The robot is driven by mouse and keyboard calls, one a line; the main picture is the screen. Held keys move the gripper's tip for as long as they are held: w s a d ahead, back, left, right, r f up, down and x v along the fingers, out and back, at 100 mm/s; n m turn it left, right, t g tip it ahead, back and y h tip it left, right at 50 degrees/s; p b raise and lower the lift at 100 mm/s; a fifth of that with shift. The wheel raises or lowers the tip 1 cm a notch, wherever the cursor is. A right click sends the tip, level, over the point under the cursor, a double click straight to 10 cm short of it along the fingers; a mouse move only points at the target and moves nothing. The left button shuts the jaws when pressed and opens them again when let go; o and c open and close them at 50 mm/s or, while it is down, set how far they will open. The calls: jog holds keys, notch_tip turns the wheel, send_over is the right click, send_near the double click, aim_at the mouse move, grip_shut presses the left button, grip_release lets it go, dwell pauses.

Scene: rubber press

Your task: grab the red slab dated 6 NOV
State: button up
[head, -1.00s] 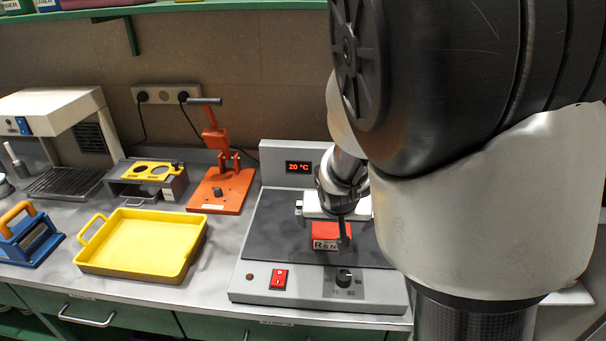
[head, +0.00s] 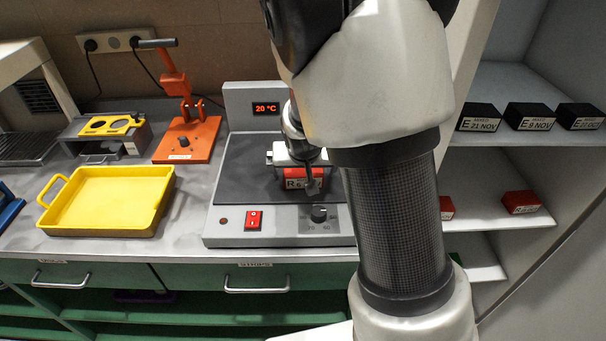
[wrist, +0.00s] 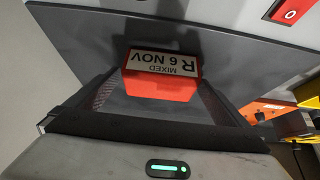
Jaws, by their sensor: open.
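The red slab (head: 297,173) lies on the dark plate of the grey heating unit with the 20 °C display. In the wrist view the slab (wrist: 160,88) shows its white label, upside down, reading MIXED R 6 NOV. My gripper (head: 300,166) is over the slab, pointing down. In the wrist view my gripper (wrist: 158,86) is open, with one finger on each side of the slab and a gap visible towards both. Part of the slab is hidden by a finger in the head view.
The heating unit (head: 228,226) has a red switch and a knob at its front. A yellow tray (head: 105,228) and an orange hand press (head: 185,140) stand to the left. Shelves at the right hold black slabs (head: 529,116) and red slabs (head: 521,202).

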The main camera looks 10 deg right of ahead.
jog(key=c, duration=1.4)
